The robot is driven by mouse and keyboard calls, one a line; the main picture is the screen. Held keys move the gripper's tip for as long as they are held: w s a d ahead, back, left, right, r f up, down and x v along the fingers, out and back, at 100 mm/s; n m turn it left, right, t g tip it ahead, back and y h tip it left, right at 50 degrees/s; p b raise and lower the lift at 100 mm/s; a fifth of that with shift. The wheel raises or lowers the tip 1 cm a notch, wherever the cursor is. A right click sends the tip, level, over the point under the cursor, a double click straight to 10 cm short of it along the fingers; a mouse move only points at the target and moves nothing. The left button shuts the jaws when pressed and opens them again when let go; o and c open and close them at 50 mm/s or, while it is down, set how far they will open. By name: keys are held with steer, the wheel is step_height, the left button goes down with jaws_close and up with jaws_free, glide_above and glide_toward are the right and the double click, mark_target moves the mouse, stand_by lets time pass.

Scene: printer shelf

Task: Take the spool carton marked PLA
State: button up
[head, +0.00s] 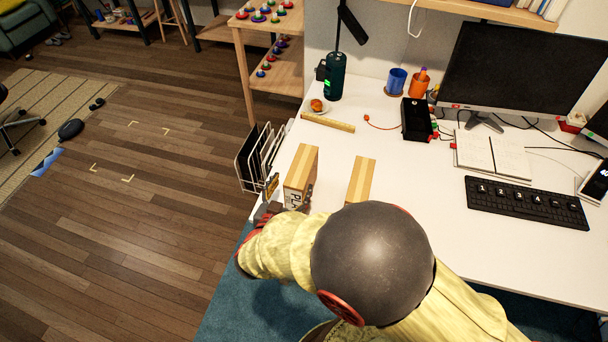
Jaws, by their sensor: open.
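A tan spool carton (302,168) stands on the white desk near its front left edge. Dark letters that read like "PLA" show on its near face, partly hidden by my gripper. My gripper (290,191) is open at the carton's near end. One finger is on the carton's left and the other is by its right side. I cannot tell whether they touch it. A second tan carton (361,178) stands to the right, apart from the first. My arm hides its lower near part, and no marking on it can be read.
A wire rack (252,160) stands close on the left of the carton. Behind are a wooden bar (328,122), a dark green bottle (334,76) and a black box (416,120). A keyboard (527,203) and notebook (494,155) lie right. The desk between the cartons is bare.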

steer(key=shift+b+x, duration=0.6)
steer(key=shift+x, duration=0.95)
steer(key=w+d+f+b, duration=0.2)
steer(key=w, duration=0.1)
steer(key=shift+w+d, duration=0.1)
steer(key=shift+w, duration=0.45)
steer(key=shift+c, duration=1.1)
steer(key=c, duration=1.5)
jaws_close()
steer(key=shift+r, duration=0.1)
